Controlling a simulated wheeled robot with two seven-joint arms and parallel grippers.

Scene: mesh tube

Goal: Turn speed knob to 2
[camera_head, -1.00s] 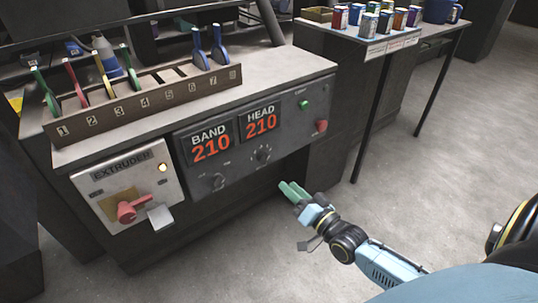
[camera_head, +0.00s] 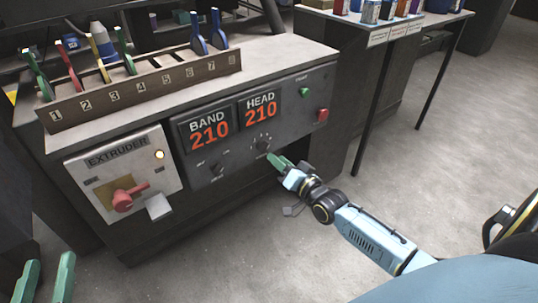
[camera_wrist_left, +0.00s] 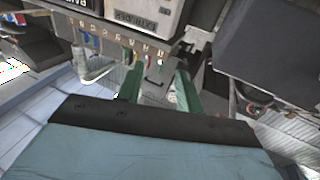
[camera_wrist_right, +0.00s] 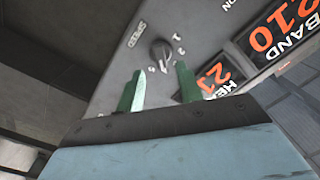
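The speed knob (camera_head: 262,146) is a small dark dial on the grey control panel, below the HEAD 210 display. In the right wrist view the knob (camera_wrist_right: 160,51) sits by a SPEED label with numbers around it; its light pointer mark is too small to read surely. My right gripper (camera_head: 279,163) is just below and right of the knob in the head view. In the right wrist view its green fingers (camera_wrist_right: 161,85) are apart and empty, with the knob beyond the gap, apparently untouched. My left gripper (camera_head: 44,277) is open and empty at the lower left; its fingers (camera_wrist_left: 160,85) show apart.
Another knob (camera_head: 217,170) is left of the speed knob. A green button (camera_head: 305,92) and red button (camera_head: 322,115) are at the panel's right. The extruder box (camera_head: 122,178) has a red handle. Levers stand in a numbered rack (camera_head: 150,87) above. Floor at right is clear.

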